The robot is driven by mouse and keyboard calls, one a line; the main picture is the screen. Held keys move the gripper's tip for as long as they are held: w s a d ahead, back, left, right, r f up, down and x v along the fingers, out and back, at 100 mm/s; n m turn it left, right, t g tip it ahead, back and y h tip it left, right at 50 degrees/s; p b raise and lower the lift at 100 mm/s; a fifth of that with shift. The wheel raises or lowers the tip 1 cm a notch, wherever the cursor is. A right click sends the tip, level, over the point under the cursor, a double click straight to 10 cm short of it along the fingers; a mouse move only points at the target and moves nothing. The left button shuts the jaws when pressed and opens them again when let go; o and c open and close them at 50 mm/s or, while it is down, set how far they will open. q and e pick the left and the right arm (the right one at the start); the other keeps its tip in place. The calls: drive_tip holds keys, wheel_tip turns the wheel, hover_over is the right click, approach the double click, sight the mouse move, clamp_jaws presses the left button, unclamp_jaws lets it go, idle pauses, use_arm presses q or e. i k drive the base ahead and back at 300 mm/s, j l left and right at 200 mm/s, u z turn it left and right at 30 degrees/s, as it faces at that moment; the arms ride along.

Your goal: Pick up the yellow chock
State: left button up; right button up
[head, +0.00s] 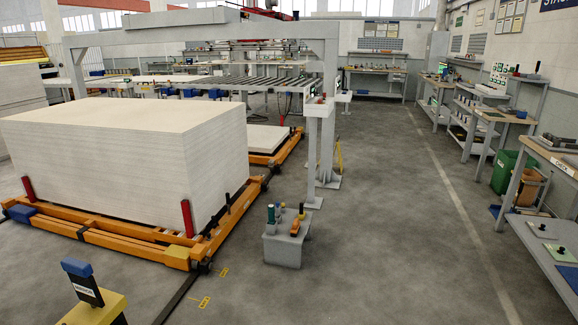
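I cannot pick out the yellow chock with certainty in the head view. A small yellow-orange object (294,228) lies on top of a low grey stand (283,252) in the middle of the floor, but it is too small to identify. A larger yellow block (95,312) shows at the bottom left edge, next to a dark labelled panel with a blue top (83,285). Flat yellow marks (204,302) are on the floor near the rail. Neither of my grippers is in view.
A big stack of pale boards (125,155) rests on an orange carriage (130,240) at left, under a grey gantry (200,40). Workbenches (545,160) and a green bin (507,172) line the right side. The floor between stand and benches is clear.

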sight(301, 216)
drive_tip(key=i, duration=2.2)
